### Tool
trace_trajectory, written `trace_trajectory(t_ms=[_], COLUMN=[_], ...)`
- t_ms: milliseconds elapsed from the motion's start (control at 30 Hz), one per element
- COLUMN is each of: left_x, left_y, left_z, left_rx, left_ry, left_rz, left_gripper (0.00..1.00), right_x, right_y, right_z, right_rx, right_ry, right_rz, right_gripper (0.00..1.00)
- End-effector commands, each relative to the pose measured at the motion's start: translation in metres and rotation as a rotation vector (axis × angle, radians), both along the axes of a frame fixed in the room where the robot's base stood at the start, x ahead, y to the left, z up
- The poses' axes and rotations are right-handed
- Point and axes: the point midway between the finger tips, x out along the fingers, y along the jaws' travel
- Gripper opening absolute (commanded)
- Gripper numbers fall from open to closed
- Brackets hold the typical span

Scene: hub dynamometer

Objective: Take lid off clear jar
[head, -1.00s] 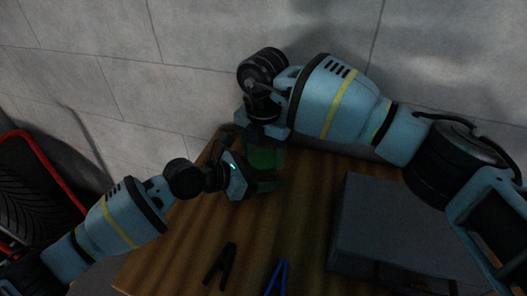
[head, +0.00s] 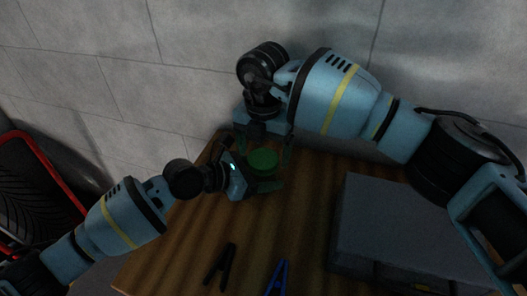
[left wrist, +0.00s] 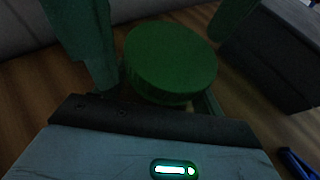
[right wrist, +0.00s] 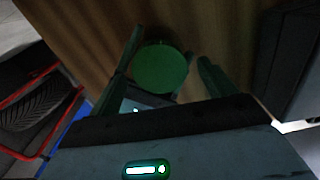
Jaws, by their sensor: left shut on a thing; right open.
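The clear jar stands near the back of the wooden table with a round green lid (head: 262,160) on top; the lid also shows in the left wrist view (left wrist: 170,60) and in the right wrist view (right wrist: 160,68). The jar's body is mostly hidden under the lid and behind the fingers. My left gripper (head: 262,184) comes from the left, low at the jar, and is shut on the jar below the lid. My right gripper (head: 266,146) is above, pointing down, open, with one finger on each side of the lid and gaps showing beside it.
A grey case (head: 390,225) stands on the right of the table (head: 180,240). Black clamp-like pliers (head: 219,266) and a blue pair (head: 277,278) lie at the front. The wall is close behind. A tyre in a red frame (head: 40,190) is at the left.

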Motion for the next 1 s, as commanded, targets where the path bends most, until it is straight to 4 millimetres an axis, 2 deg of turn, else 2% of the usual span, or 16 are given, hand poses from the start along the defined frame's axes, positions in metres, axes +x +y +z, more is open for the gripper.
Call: trace_trajectory(t_ms=[233,500,533,700,1000], left_x=[0.000,0.000,0.000,0.000,-0.001], left_y=[0.000,0.000,0.000,0.000,0.001], left_z=[0.000,0.000,0.000,0.000,0.000], left_rx=[0.001,0.001,0.001,0.000,0.000], left_ry=[0.001,0.001,0.001,0.000,0.001], left_rz=[-0.001,-0.001,-0.001,-0.001,0.000], left_gripper=[0.06,0.06,0.72,0.94,0.95], right_x=[0.000,0.000,0.000,0.000,0.000], right_y=[0.001,0.001,0.001,0.001,0.000], right_z=[0.032,0.036,0.035,0.035,0.036], right_rx=[0.002,0.002,0.002,0.001,0.001], right_ry=[-0.003,-0.001,-0.001,0.000,-0.002], right_rz=[0.001,0.001,0.001,0.001,0.001], right_gripper=[0.83,0.83,0.83,0.83,0.83])
